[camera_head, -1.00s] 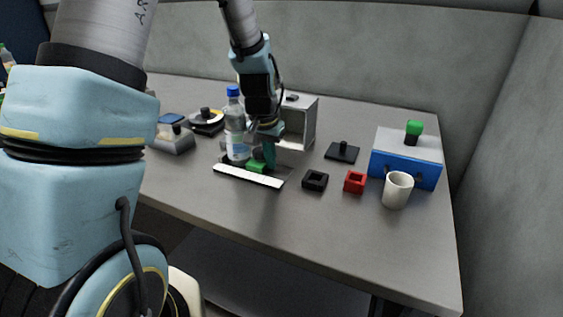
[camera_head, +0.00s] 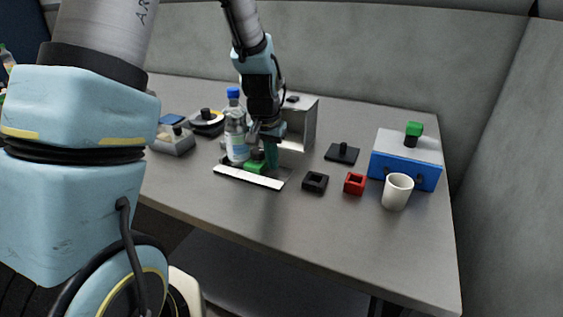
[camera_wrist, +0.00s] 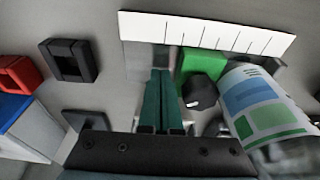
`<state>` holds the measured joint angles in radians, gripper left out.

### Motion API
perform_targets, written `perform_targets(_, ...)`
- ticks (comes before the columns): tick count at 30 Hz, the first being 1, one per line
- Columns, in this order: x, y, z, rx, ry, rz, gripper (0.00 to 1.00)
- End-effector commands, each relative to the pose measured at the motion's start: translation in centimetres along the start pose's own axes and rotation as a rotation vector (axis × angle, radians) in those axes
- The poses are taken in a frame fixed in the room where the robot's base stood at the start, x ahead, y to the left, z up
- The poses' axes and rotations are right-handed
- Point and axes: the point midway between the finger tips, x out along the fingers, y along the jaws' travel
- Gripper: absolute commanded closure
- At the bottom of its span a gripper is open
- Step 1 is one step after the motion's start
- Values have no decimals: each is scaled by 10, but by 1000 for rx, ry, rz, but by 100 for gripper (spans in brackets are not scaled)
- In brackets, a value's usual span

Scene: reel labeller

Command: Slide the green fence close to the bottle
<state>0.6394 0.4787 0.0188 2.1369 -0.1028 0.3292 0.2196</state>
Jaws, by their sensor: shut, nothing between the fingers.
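The green fence (camera_head: 254,168) is a small block at the white ruled strip (camera_head: 249,178), with a black knob (camera_wrist: 198,92) on it in the wrist view. The clear bottle (camera_head: 236,140) with a blue cap stands upright on the fence's left. In the wrist view the fence (camera_wrist: 203,64) lies right beside the bottle's label (camera_wrist: 262,105); whether they touch I cannot tell. My gripper (camera_head: 271,166) is shut and empty, its teal fingers (camera_wrist: 161,100) pointing down on the fence's other side, very near it. Any contact there is unclear.
A grey open-fronted box (camera_head: 299,125) stands behind my gripper. To the right are a black square ring (camera_head: 315,182), a red one (camera_head: 355,183), a black knobbed plate (camera_head: 342,153), a white mug (camera_head: 397,191) and a blue box (camera_head: 405,160). The table's front is clear.

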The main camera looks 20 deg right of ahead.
Motion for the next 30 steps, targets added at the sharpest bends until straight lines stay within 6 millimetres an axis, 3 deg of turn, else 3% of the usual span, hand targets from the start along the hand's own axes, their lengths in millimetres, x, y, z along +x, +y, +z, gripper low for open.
perform_targets(30, -76, 0, -15, 1, 0, 0, 100)
